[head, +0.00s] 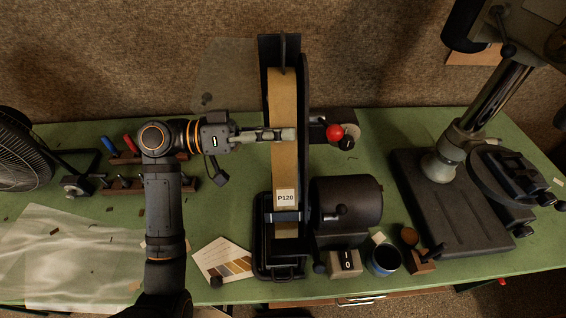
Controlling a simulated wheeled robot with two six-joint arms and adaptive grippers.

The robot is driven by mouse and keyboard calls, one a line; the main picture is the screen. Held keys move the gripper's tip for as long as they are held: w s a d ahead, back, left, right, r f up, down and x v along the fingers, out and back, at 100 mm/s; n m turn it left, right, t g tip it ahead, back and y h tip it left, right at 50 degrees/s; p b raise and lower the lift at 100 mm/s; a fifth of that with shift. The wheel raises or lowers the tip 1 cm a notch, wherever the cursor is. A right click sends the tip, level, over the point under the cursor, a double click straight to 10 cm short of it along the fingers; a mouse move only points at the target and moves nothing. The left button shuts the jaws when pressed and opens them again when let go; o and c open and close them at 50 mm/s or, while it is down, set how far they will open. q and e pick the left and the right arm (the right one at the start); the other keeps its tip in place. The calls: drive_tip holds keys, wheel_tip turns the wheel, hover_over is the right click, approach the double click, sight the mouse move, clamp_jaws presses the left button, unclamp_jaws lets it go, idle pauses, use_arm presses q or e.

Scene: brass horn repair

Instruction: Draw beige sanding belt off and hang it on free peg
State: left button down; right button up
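The beige sanding belt (284,98), with a white label reading P120 (285,198), runs upright on the black belt sander (304,90) in the middle of the bench. My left gripper (288,134) reaches in from the left, its fingertips over the upper part of the belt. From this angle I cannot tell whether the fingers are apart or closed, or whether they touch the belt. My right gripper is not in view. No peg for the belt can be made out.
A red ball knob (334,132) stands just right of the belt. The motor (346,202) and switch box (346,263) sit lower right. A drill press (450,190) fills the right, a fan (22,150) the far left. A grit card (222,260) lies left of the sander.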

use_arm(q)
drive_tip(key=shift+f+b, duration=0.25)
drive_tip(key=shift+b, duration=0.1)
drive_tip(key=shift+s+a, duration=0.1)
drive_tip(key=shift+a, duration=0.15)
drive_tip(key=shift+a, duration=0.15)
drive_tip(key=a+b, duration=0.4)
drive_tip(key=a, duration=0.6)
drive_tip(key=shift+s+a+b, duration=0.2)
drive_tip(key=shift+s+b, duration=0.05)
drive_tip(key=shift+b, duration=0.1)
idle(0.9)
